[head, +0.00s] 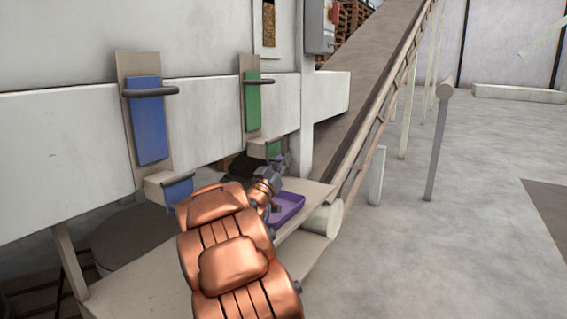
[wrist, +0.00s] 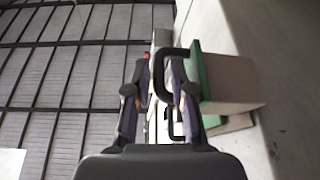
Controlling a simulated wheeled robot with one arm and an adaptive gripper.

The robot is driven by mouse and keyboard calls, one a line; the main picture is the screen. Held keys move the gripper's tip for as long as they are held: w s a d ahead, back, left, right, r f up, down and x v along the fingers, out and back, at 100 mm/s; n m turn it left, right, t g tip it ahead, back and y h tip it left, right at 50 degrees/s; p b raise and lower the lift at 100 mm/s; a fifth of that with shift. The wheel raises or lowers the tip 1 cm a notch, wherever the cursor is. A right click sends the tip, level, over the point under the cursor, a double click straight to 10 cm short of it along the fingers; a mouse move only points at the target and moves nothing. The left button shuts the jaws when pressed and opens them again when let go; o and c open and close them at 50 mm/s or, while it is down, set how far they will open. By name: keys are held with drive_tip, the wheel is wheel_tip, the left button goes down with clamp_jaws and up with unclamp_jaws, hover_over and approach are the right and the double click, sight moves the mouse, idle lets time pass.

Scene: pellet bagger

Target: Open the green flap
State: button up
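A small green flap (head: 273,150) hangs on the front of a spout under the machine's white beam. In the wrist view a green flap (wrist: 202,72) stands edge-on at right on a beige box, with a black U-shaped handle (wrist: 158,72). My gripper (head: 282,163) is close by the small flap, partly hidden by my wrist. In the wrist view the gripper's fingers (wrist: 155,92) are apart, one on each side of the handle's bar. The right finger appears to be between bar and flap; contact cannot be told. A taller green plate (head: 253,105) with a dark handle is above.
A blue plate (head: 150,120) and blue lower flap (head: 179,190) are to the left. A purple tray (head: 287,207) sits on the shelf below my gripper. A sloping conveyor (head: 375,85) rises at right; open floor lies beyond. A grey post (head: 437,145) stands there.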

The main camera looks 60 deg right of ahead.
drive_tip(key=shift+d+r, duration=0.25)
drive_tip(key=shift+d, duration=0.4)
clamp_jaws()
